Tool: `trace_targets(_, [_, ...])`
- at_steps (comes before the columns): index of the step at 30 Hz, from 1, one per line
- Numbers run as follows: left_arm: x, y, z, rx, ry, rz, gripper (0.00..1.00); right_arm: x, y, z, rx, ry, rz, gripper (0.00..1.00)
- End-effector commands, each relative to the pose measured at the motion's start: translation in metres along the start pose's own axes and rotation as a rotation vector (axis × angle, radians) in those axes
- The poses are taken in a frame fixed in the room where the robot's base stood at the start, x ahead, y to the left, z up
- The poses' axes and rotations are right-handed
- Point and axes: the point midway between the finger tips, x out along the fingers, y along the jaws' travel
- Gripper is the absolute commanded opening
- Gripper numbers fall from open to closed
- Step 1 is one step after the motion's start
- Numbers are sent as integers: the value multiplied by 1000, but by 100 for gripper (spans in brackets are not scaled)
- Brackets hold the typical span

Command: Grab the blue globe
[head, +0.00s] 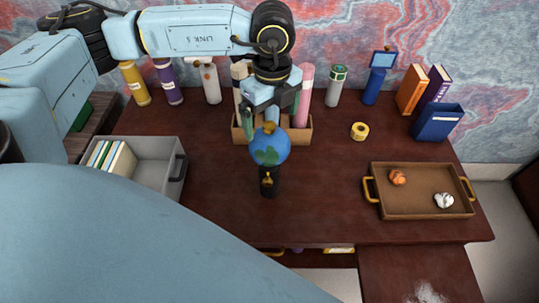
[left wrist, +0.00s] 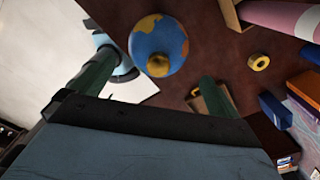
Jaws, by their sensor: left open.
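The blue globe (head: 270,146) with green land patches and a gold top knob stands upright on a dark base (head: 268,183) in the middle of the desk. My left gripper (head: 268,112) is above and just behind it in the head view, pointing down. In the left wrist view the globe (left wrist: 158,45) shows beyond and between the two green fingers (left wrist: 150,85), which are spread apart and empty. I cannot tell whether a finger touches it. My right gripper is not seen in the head view.
A wooden box (head: 303,137) with rolled items stands behind the globe. Several bottles line the back edge. A grey bin (head: 160,160) with books is at left, a brown tray (head: 420,207) at right, and a yellow tape roll (head: 359,131) between. Desk space beside the globe is clear.

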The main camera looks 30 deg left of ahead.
Motion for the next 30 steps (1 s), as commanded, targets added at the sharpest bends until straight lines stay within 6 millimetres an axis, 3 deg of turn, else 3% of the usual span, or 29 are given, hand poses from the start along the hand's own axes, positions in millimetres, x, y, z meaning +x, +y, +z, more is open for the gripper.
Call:
trace_targets(3, [8,2,1,0,-1,2,100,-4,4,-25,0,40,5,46])
trace_targets(7, [27,4,4,-1,-1,3,100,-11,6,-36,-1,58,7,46])
trace_targets(12, [49,4,4,0,0,1,100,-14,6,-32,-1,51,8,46])
trace_targets(21, [54,4,4,1,1,-1,99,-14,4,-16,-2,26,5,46])
trace_targets(30, [53,4,4,1,1,-1,59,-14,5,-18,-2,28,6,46])
